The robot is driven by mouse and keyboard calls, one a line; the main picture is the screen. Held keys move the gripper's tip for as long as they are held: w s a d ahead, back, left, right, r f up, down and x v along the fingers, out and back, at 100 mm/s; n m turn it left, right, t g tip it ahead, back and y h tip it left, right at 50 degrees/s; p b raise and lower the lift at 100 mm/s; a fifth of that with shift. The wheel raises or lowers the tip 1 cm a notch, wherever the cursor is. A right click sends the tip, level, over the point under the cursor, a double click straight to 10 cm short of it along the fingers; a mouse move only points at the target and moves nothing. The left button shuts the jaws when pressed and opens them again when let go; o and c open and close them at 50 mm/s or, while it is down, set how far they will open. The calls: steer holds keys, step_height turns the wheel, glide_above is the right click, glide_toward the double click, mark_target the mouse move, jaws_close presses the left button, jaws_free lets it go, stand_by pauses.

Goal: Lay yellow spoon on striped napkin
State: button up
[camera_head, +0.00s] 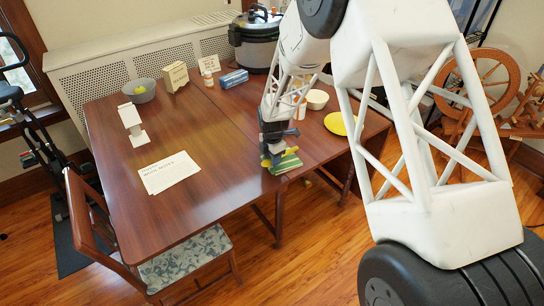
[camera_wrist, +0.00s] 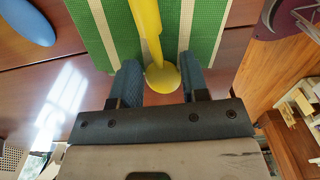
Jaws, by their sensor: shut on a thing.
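The yellow spoon (camera_wrist: 148,25) lies lengthwise in the wrist view, with its rounded end between my fingers. My gripper (camera_wrist: 161,78) is shut on that end; the far end runs out of the top of the view. The green napkin with pale stripes (camera_wrist: 200,30) is directly beneath the spoon. Whether the spoon touches the cloth I cannot tell. In the head view my gripper (camera_head: 272,158) is low over the napkin (camera_head: 287,164) at the table's near right edge, and the spoon is hard to make out there.
A yellow plate (camera_head: 343,124) and a cream bowl (camera_head: 317,99) are beyond the gripper. A white paper (camera_head: 169,172) lies on the wooden table (camera_head: 210,135), with bare surface around it. A grey bowl (camera_head: 139,90), boxes and a cooker (camera_head: 254,40) stand at the back. A blue object (camera_wrist: 28,22) is near the napkin.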

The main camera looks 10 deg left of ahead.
steer(key=o, duration=0.9)
steer(key=shift+r, duration=0.15)
step_height(320, 180, up, 13)
steer(key=shift+f, duration=0.2)
stand_by(0.5)
